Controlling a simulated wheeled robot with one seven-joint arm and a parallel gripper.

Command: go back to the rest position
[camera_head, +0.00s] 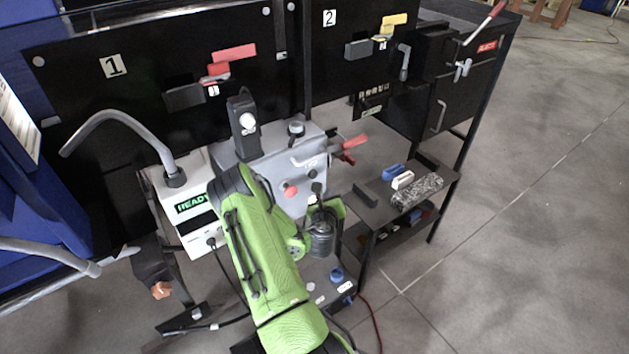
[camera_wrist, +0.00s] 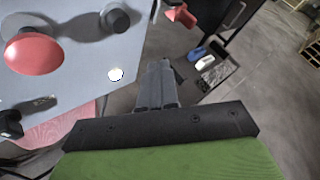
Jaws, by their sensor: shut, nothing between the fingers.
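My gripper shows in the wrist view (camera_wrist: 160,75) with its two grey fingers together and nothing between them. In the head view my green arm reaches up from the bottom middle toward the grey control box (camera_head: 262,150), and my fingers are hard to make out there. In the wrist view the face of the grey box (camera_wrist: 75,75) fills the upper left, with a red round button (camera_wrist: 33,53) and a dark knob (camera_wrist: 115,20). My fingers are right of and below these, and look apart from them.
A white device reading READY (camera_head: 192,207) stands left of the box. A small shelf (camera_head: 376,212) at right carries blue, white and speckled blocks. Black panels marked 1 (camera_head: 113,66) and 2 (camera_head: 329,18) stand behind. The floor at right (camera_head: 530,200) is clear.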

